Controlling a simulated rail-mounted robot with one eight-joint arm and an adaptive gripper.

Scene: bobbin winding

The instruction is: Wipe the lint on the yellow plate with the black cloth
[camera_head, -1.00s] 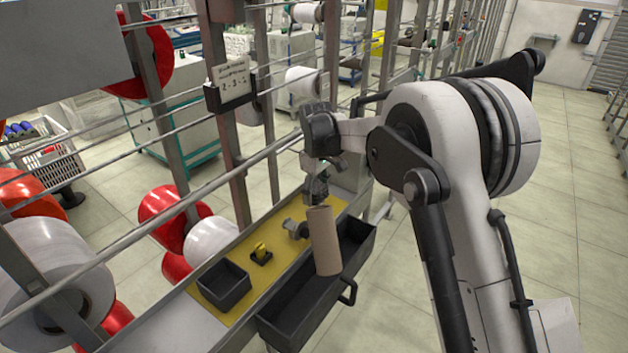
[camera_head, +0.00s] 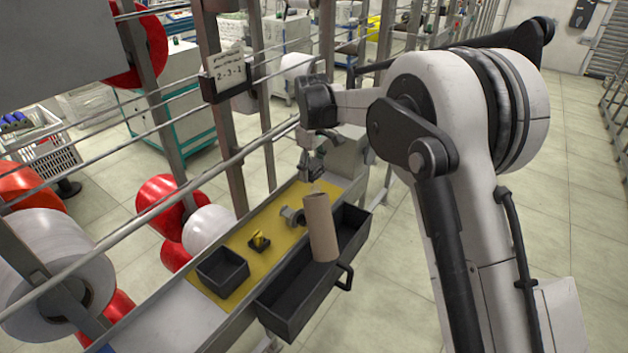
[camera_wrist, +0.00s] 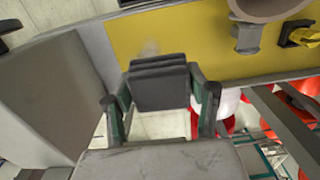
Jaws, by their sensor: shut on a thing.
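The yellow plate (camera_head: 278,238) lies along the narrow bench; its far end shows in the wrist view (camera_wrist: 195,38). A faint grey smudge of lint (camera_wrist: 150,47) lies on it in the wrist view, just beyond the cloth's edge. My gripper (camera_head: 312,170) is over the far end of the plate, beyond the cardboard tube. It is shut on the black cloth (camera_wrist: 160,86), a folded dark pad held between the two fingers. The cloth's far edge overlaps the plate's border in the wrist view; I cannot tell whether it touches the plate. The cloth is hard to make out in the head view.
A brown cardboard tube (camera_head: 320,228) stands close in front of my gripper. A grey fitting (camera_head: 293,216), a yellow part on a black base (camera_head: 259,241) and a small black box (camera_head: 222,271) sit along the plate. A long black tray (camera_head: 287,303) runs beside it; rails and spools line the left.

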